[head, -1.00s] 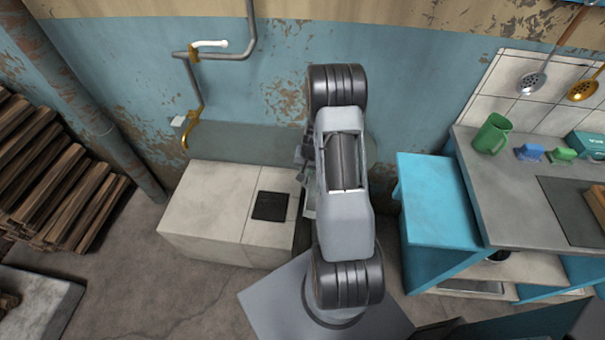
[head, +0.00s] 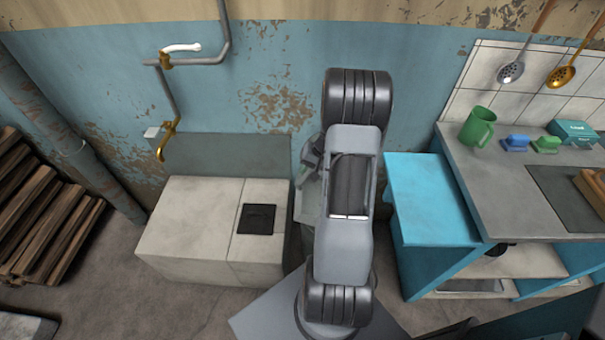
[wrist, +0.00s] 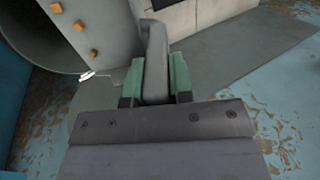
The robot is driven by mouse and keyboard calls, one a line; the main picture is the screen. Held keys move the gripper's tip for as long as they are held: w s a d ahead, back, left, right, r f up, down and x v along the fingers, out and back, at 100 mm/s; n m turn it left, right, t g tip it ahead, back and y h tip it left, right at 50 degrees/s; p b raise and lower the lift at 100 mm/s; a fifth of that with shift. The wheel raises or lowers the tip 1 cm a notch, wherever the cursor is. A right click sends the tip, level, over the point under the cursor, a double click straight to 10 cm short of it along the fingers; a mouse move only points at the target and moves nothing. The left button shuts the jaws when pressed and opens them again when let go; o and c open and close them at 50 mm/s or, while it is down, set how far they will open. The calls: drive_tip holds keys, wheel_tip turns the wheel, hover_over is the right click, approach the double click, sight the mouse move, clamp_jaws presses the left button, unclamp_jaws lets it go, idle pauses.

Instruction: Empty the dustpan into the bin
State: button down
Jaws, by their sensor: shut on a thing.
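My gripper (wrist: 156,78) is shut on the grey handle of the dustpan (wrist: 112,32) in the wrist view, with a green finger on each side of the handle. Several small orange cubes (wrist: 78,26) lie against the dustpan's grey face. A wide, dark, round-mouthed container, seemingly the bin (wrist: 28,42), is beside and beyond the dustpan at the upper left of the wrist view. In the head view my arm hides most of the gripper and dustpan, and I cannot make out the bin clearly there.
A white block counter (head: 190,225) with a black square plate (head: 256,219) stands left of my arm. Stacked wood (head: 45,220) is at far left.

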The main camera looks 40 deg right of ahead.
drive_tip(key=shift+t+y, duration=0.7)
drive_tip(key=shift+y, duration=0.1)
drive_tip(key=s+d+b, duration=0.1)
drive_tip(key=s+d+r+b, duration=0.1)
drive_tip(key=d, duration=0.1)
drive_tip(key=shift+s+d+r, duration=0.1)
drive_tip(key=shift+s, duration=0.25)
